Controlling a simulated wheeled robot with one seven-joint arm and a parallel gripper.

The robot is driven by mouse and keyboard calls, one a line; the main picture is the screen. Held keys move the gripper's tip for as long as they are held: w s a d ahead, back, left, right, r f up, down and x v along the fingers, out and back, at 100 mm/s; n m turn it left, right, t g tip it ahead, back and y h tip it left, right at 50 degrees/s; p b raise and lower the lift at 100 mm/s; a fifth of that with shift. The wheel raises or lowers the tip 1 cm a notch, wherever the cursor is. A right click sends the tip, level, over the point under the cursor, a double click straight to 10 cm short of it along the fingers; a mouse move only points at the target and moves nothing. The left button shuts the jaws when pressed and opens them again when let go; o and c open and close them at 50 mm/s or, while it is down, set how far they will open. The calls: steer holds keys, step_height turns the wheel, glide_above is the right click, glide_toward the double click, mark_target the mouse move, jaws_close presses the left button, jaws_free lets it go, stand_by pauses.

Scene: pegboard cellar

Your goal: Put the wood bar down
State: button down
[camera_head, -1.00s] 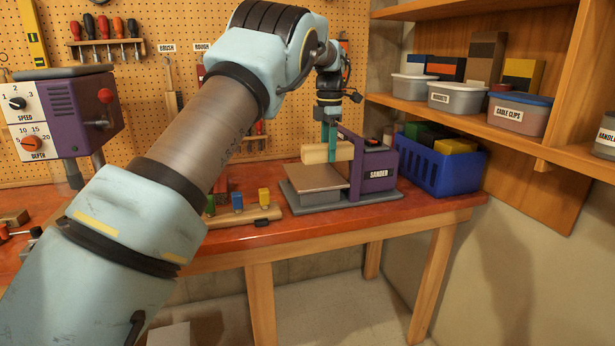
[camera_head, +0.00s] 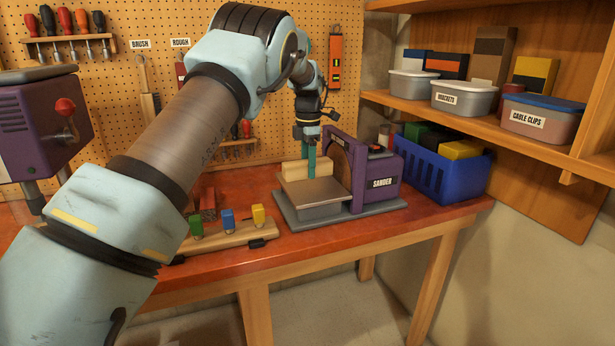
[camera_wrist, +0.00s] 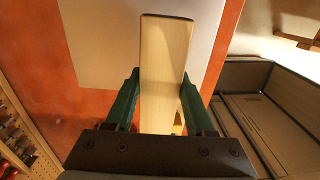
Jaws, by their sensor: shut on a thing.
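The wood bar (camera_head: 294,172) is a pale block behind the left part of the sander's flat table, left of the sander's disc. In the wrist view the wood bar (camera_wrist: 165,65) runs lengthwise between two green fingers. My gripper (camera_head: 311,160) points down and is shut on it; it also shows in the wrist view (camera_wrist: 158,100). The sander (camera_head: 376,178) is purple with a grey base. The sander's table hides the bar's lower side, so I cannot tell whether it touches the bench (camera_head: 268,187).
A wooden rack with green, blue and yellow pieces (camera_head: 228,237) stands at the front left. A blue crate (camera_head: 450,178) is right of the sander. The pegboard (camera_head: 180,50) is behind.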

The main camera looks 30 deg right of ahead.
mark_target(308, 189)
steer(key=shift+f+p, duration=0.7)
steer(key=shift+f, duration=1.35)
steer(key=shift+f, duration=0.1)
steer(key=shift+c, duration=1.2)
jaws_free()
